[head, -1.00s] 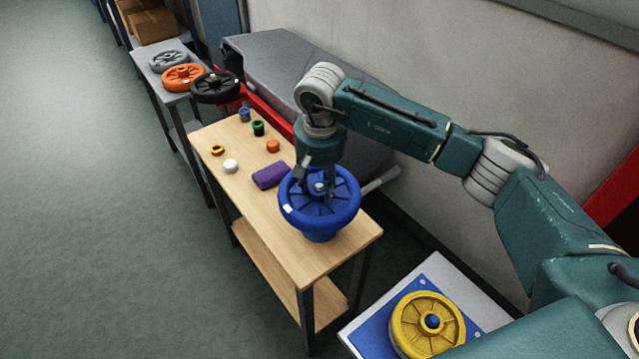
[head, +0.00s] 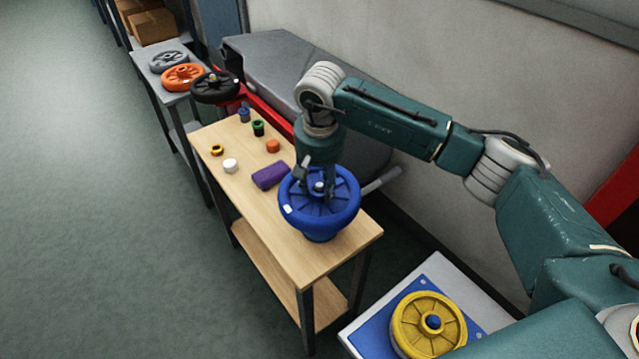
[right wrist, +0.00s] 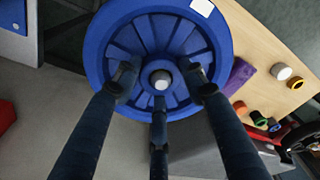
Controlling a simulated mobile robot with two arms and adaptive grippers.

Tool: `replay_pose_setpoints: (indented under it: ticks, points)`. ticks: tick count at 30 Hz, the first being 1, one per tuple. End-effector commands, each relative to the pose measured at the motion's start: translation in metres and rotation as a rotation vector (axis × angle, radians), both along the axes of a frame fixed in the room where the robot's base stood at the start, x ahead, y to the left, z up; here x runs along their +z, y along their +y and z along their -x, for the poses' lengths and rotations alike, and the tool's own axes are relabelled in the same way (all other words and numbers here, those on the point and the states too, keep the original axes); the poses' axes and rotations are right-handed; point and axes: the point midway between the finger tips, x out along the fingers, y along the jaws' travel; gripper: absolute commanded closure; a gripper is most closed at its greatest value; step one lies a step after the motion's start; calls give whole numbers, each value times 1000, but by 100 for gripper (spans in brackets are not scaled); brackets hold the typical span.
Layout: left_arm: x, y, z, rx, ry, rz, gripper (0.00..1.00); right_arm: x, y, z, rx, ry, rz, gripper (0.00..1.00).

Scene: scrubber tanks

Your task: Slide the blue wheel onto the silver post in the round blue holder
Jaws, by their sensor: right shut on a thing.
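The blue wheel (head: 346,213) sits level at the top of the round blue holder (head: 321,236) on the wooden table. The silver post (head: 319,186) shows its rounded tip in the middle of the wheel's hub. In the right wrist view the post tip (right wrist: 161,79) looks centred in the wheel (right wrist: 100,78). My right gripper (head: 318,189) points straight down, its three fingers (right wrist: 158,82) closed around the hub. The wheel hides the post's lower part, so I cannot tell how fully it is seated. My left gripper is out of view.
The wooden table (head: 292,252) also carries a purple block (head: 270,176) and several small coloured parts beyond it. A yellow wheel (head: 408,338) lies on a blue board at front right. Orange, grey and black wheels lie on a grey table (head: 171,97) at the back.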

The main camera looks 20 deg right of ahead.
Motion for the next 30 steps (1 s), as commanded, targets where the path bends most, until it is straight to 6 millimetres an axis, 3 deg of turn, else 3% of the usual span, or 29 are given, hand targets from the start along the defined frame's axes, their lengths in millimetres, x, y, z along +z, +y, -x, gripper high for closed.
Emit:
replay_pose_setpoints:
  ticks: [30]
  points:
    - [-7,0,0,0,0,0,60,-1,0,-1,0,-3,-1,100]
